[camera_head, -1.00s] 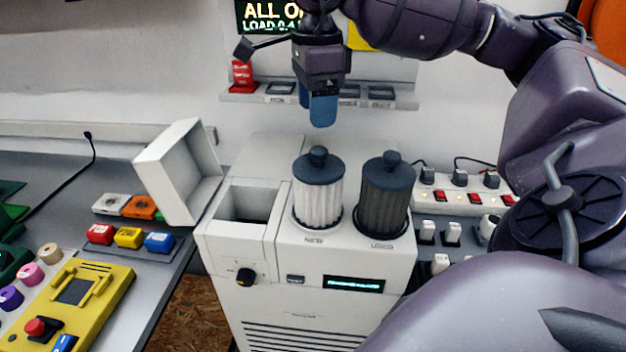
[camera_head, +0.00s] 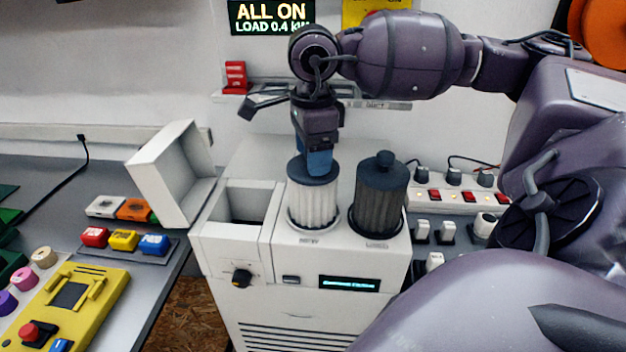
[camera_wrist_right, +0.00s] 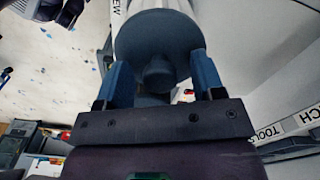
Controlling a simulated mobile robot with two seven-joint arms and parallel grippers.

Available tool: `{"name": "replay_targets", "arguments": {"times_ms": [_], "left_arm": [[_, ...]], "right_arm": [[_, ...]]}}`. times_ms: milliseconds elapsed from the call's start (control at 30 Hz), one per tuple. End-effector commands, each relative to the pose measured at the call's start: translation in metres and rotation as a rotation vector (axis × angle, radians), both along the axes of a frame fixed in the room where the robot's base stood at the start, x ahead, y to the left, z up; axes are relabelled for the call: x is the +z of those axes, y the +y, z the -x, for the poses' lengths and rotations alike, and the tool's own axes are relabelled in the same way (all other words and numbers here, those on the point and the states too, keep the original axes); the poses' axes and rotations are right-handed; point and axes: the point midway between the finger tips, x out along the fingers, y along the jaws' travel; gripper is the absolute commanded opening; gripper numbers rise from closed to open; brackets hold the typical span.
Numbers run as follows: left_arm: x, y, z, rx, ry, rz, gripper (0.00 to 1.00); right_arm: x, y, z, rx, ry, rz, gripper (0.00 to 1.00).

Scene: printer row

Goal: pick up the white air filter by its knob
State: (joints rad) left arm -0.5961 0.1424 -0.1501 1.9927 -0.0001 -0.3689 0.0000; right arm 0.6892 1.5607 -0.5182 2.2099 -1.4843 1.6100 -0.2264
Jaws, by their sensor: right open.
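The white air filter (camera_head: 314,205) stands upright on the left spot of the white machine's top. It has pleated white sides and a dark cap. My right gripper (camera_head: 318,165) points down directly over it and hides its knob in the head view. In the right wrist view the filter's dark cap (camera_wrist_right: 153,42) and round knob (camera_wrist_right: 157,73) show between the two blue fingers of my right gripper (camera_wrist_right: 160,80). The fingers are apart, one on each side of the knob, with gaps between. My left gripper is not in view.
A dark grey filter (camera_head: 380,195) with a knobbed cap stands close on the right. An open compartment (camera_head: 240,205) with a raised white lid (camera_head: 172,175) is on the left. A wall shelf (camera_head: 380,104) lies behind my right arm. A switch strip (camera_head: 455,197) is at right.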

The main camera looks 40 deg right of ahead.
Motion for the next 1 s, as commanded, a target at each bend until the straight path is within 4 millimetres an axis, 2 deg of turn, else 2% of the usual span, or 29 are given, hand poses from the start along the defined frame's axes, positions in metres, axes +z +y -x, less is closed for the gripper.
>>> {"name": "replay_targets", "arguments": {"times_ms": [67, 467, 833, 1000], "left_arm": [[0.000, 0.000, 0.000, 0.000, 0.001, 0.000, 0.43], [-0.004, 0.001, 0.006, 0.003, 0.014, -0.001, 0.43], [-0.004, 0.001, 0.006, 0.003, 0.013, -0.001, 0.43], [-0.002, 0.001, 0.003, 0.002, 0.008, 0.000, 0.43]], "right_arm": [[0.000, 0.000, 0.000, 0.000, 0.000, 0.000, 0.62], [0.001, 0.000, 0.000, 0.000, 0.000, 0.000, 0.01], [0.003, 0.000, 0.000, -0.001, -0.002, 0.000, 0.00], [0.019, 0.000, -0.001, -0.001, -0.004, 0.000, 0.00]]}}
